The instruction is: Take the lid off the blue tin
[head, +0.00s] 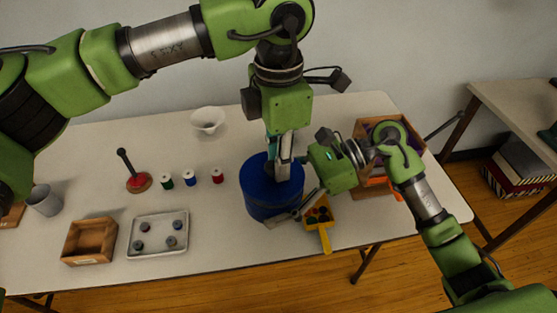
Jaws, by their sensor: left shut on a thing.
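The blue tin (262,205) stands upright on the table, right of the middle in the head view. Its blue lid (254,172) appears to be on top, partly hidden by my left gripper. My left gripper (283,168) points down from above and is shut at the top of the tin, on what looks like the lid; the exact grip is hidden. My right gripper (288,213) reaches in from the right, low against the tin's front right side. Whether its fingers are open or shut is unclear.
A yellow scoop (325,238) with small dark and coloured pieces lies close right of the tin. A wooden crate (372,190) stands behind it. Thread spools (190,177), a metal tray (146,247), a wooden box (90,241) and a white bowl (208,118) are left.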

